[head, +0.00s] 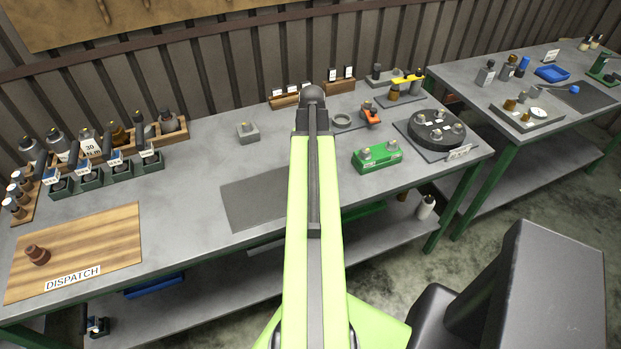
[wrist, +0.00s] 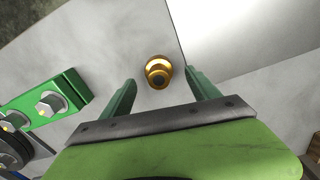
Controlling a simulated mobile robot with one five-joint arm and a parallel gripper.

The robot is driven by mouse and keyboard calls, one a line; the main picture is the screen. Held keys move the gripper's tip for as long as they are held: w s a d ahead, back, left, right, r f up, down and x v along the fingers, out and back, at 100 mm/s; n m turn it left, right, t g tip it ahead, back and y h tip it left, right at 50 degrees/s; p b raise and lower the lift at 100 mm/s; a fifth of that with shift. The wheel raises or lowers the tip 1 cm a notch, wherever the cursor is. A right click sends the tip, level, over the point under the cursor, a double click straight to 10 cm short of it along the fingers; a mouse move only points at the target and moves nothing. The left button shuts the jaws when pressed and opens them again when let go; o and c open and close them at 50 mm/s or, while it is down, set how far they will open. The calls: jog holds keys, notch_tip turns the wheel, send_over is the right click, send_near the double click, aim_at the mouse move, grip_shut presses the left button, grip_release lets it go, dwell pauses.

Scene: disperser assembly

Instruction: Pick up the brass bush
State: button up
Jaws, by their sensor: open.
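The brass bush (wrist: 158,68) stands on the grey bench top, seen from above in the wrist view as a gold ring with a dark centre. My gripper (wrist: 160,82) is open, with one green finger on each side of the bush in the picture. The bush lies between the finger ends, and neither finger visibly touches it. I cannot tell how high the fingers are above the bench. In the head view my arm hides my gripper, and I cannot make out the bush there.
A green block with bolts (head: 377,156) stands right of my arm, also in the wrist view (wrist: 45,103). A dark round fixture (head: 437,130) is farther right. A flat grey mat (head: 255,203) lies left of my arm. A wooden dispatch board (head: 95,240) is far left.

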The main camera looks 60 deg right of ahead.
notch_tip(320, 180, down, 3)
jog(key=shift+f+b, duration=0.15)
jog(key=shift+b, duration=0.85)
jog(key=shift+r, duration=0.2)
jog(key=shift+c, duration=0.4)
grip_shut()
